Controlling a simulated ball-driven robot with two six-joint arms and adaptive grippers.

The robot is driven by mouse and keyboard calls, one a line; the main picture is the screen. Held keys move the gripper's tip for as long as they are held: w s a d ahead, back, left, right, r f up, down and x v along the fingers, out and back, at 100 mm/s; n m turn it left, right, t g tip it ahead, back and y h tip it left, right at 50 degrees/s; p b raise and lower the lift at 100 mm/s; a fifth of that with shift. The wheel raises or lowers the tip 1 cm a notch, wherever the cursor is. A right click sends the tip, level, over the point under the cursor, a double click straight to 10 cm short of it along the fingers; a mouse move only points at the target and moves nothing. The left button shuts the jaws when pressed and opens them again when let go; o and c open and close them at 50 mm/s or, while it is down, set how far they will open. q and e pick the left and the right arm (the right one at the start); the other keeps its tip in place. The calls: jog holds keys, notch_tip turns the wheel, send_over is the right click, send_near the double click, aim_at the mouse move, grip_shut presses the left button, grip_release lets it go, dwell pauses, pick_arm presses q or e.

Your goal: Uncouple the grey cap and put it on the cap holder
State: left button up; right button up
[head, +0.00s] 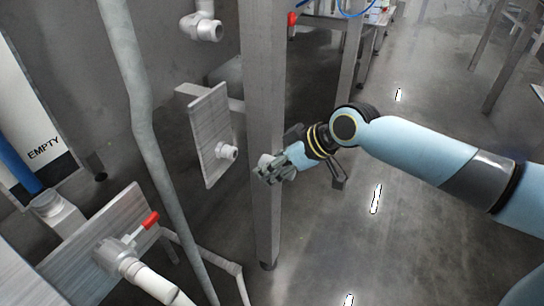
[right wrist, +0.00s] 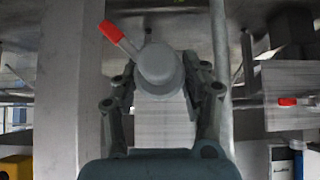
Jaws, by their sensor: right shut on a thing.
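My right gripper (head: 275,170) reaches in from the right in the head view, beside the upright metal post. It is shut on the grey cap (right wrist: 158,65). In the right wrist view the round cap sits between the two fingers of the gripper (right wrist: 160,88). In the head view the fingers hide most of the cap. A red lever (right wrist: 115,38) shows beside the cap in the wrist view; I cannot tell whether it touches it. An upright grey plate with a short round stub (head: 226,151), possibly the cap holder, stands left of the gripper. My left gripper is out of view.
The metal post (head: 263,110) stands close to the gripper. A grey pipe (head: 150,150) rises at left. A valve with a red handle (head: 150,220) and a hose sits on a lower-left panel (head: 85,245). Floor at right is mostly open.

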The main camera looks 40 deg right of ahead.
aim_at(235, 150)
jog(key=shift+w, duration=0.1)
jog(key=shift+w+a, duration=0.15)
jog(key=shift+w, duration=0.25)
jog(key=shift+w+a, duration=0.1)
jog(key=shift+w, duration=0.2)
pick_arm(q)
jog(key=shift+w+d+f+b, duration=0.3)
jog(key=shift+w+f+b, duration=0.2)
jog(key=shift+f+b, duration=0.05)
pick_arm(e)
jog(key=w, duration=0.1)
jog(key=w+a, duration=0.1)
jog(key=w, duration=0.1)
jog(key=shift+w+a, duration=0.25)
jog(key=shift+w, duration=0.05)
pick_arm(q)
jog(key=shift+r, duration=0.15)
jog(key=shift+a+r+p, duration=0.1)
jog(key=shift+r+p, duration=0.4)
jog(key=shift+p, duration=0.1)
